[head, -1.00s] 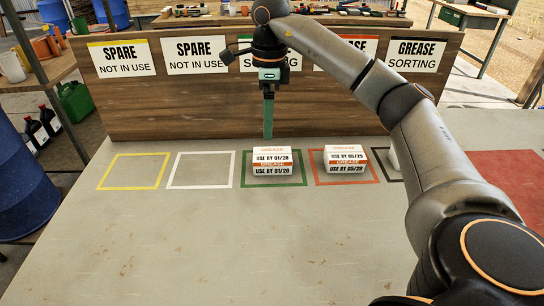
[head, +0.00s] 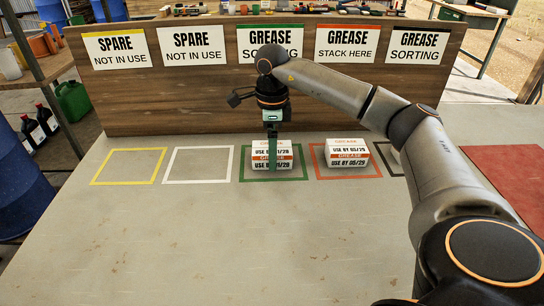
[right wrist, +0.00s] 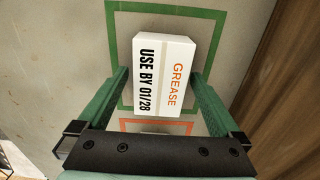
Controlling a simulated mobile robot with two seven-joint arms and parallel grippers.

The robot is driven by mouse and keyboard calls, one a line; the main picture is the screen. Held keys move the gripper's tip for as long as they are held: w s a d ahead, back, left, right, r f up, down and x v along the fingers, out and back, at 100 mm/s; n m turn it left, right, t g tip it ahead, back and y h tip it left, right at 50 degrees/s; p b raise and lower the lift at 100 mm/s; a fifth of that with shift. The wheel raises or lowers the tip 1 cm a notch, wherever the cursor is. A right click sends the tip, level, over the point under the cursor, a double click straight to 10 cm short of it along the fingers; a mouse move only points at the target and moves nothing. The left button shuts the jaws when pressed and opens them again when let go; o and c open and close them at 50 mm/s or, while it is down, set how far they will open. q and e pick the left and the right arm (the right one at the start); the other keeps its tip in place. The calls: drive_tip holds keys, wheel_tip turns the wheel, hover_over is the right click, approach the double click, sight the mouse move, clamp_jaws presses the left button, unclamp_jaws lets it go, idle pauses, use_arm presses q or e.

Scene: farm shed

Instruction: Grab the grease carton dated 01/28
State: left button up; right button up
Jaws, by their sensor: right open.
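Two white cartons with orange GREASE bands are stacked in the green square (head: 240,178). The upper carton (head: 289,149) reads USE BY 01/28 in the right wrist view (right wrist: 162,75). The lower carton (head: 286,164) has a similar label, its date partly hidden by a finger. My right gripper (head: 272,165) points down over this stack, open. In the right wrist view its green fingers (right wrist: 158,78) lie on either side of the upper carton; whether they touch it I cannot tell. My left gripper is out of view.
More grease cartons (head: 346,153), dated 05/29, are stacked in the red square (head: 318,177). The yellow square (head: 94,180) and white square (head: 167,178) are empty. My right arm partly hides the black square (head: 378,150). A sign board (head: 200,100) stands behind; the front tabletop is clear.

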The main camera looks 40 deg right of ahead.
drive_tip(key=shift+f, duration=0.25)
drive_tip(key=c, duration=1.4)
drive_tip(key=shift+r, duration=0.15)
